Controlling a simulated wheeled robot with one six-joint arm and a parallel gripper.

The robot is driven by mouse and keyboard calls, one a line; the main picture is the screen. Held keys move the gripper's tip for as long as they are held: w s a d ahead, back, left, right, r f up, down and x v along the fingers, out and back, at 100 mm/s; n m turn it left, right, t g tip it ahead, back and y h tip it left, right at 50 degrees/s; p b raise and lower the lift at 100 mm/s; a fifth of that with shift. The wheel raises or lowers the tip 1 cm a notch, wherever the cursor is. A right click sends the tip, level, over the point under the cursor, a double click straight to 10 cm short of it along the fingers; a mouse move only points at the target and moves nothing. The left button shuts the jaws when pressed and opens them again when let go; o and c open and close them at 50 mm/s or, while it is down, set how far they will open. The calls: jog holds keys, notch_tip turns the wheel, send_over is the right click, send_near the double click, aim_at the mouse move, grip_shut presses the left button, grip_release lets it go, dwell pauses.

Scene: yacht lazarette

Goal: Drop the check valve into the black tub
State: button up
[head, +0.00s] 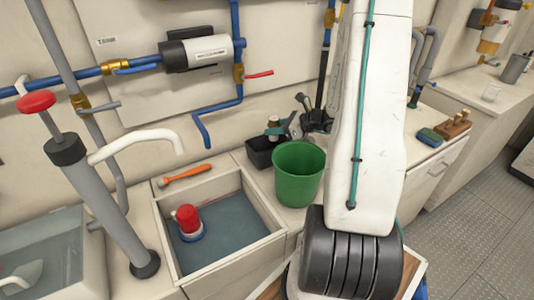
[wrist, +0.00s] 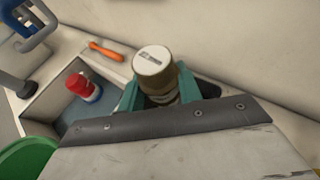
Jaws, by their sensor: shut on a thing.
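The check valve (wrist: 155,64) is a brass-coloured cylinder with a pale marked end. In the wrist view it sits between the teal fingers of my gripper (wrist: 160,92), which is shut on it. In the head view the valve (head: 273,121) and my gripper (head: 282,130) are small and partly covered by my wrist. The black tub (head: 262,156) stands on the counter against the wall, behind the green bucket. The valve appears above the tub, apart from its floor. In the wrist view a dark part of the tub (wrist: 209,88) shows beside the right finger.
A green bucket (head: 299,172) stands just in front of the tub. Left of it is a recessed bin (head: 226,262) holding a red-capped item (head: 187,222). An orange-handled tool (head: 186,174) lies on the ledge behind. A grey pump with a red knob (head: 100,190) rises at left.

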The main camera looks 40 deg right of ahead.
jog(key=o, duration=1.3)
jog(key=shift+c, duration=0.2)
jog(key=shift+s, duration=0.1)
jog(key=v, duration=0.7)
jog(key=shift+s+r, duration=0.2)
jog(key=shift+d, duration=0.1)
